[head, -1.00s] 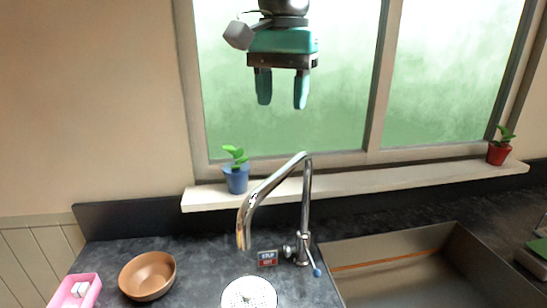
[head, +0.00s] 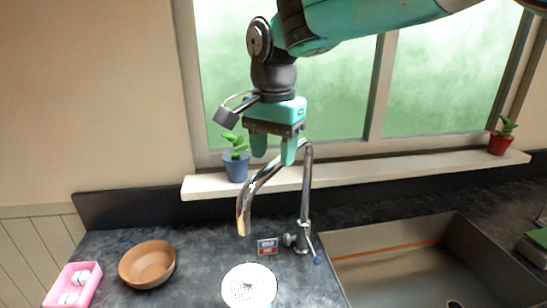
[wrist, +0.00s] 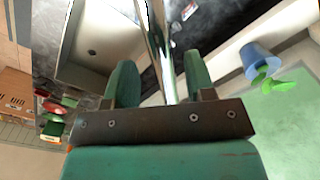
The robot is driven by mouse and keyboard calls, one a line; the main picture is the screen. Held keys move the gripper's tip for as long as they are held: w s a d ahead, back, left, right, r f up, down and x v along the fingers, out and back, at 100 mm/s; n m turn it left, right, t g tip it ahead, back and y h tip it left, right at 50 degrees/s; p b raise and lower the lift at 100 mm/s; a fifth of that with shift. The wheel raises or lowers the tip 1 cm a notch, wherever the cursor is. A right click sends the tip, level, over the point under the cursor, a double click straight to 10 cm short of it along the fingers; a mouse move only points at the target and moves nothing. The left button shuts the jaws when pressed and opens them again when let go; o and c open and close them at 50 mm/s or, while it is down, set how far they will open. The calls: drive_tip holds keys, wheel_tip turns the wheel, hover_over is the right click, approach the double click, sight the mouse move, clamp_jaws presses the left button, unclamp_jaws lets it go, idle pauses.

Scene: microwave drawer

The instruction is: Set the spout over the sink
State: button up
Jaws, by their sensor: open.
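The chrome spout (head: 262,178) rises from its base right of centre, arches over to the left, and its tip hangs above the dark counter, left of the sink (head: 420,258). My gripper (head: 273,155) is open, pointing down near the top of the arch; its fingers overlap the spout in the head view. In the wrist view the chrome spout (wrist: 160,60) passes between the two open fingers (wrist: 158,85) without visible grip. The sink basin (wrist: 85,48) shows at the upper left there.
A blue pot with a plant (head: 236,165) stands on the sill close to my gripper's left. A red pot (head: 500,143) is at the sill's far right. A brown bowl (head: 147,264), pink tray (head: 73,287) and white perforated round item (head: 248,287) are on the counter.

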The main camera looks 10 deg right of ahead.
drive_tip(key=shift+f, duration=1.15)
clamp_jaws()
